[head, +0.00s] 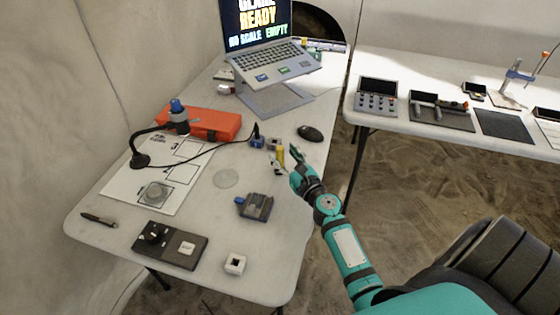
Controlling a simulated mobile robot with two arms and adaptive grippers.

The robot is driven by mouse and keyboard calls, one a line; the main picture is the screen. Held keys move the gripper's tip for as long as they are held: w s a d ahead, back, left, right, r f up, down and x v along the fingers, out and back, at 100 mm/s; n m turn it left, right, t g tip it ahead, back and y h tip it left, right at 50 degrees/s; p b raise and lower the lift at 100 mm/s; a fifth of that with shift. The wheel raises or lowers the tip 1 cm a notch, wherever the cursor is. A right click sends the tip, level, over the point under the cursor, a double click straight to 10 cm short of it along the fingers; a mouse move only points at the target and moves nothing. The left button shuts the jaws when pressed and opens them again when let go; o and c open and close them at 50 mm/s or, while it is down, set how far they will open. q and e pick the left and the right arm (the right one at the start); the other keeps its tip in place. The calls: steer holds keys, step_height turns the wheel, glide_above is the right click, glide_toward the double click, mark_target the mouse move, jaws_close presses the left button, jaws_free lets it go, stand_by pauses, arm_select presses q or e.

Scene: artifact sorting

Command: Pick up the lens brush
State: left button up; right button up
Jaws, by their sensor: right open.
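No object can be told as the lens brush with certainty at this size. A small yellow upright object (280,155) stands near the table's right edge and may be it. My right gripper (286,160) is open at this object, its fingers on either side of it in the picture; contact cannot be made out. A dark pen-like object (99,220) lies at the table's front left corner, far from the gripper. My left gripper is not in view.
A second table (400,65) stands at right.

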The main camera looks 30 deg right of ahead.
mark_target(282, 152)
steer(key=w, duration=0.2)
steer(key=shift+w+d+f, duration=0.1)
steer(key=shift+w+d, duration=0.1)
steer(key=shift+w, duration=0.55)
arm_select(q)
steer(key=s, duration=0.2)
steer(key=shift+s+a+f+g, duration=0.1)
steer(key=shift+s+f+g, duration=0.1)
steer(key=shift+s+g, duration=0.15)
arm_select(e)
steer(key=shift+s, duration=0.1)
steer(key=shift+c, duration=0.3)
jaws_close()
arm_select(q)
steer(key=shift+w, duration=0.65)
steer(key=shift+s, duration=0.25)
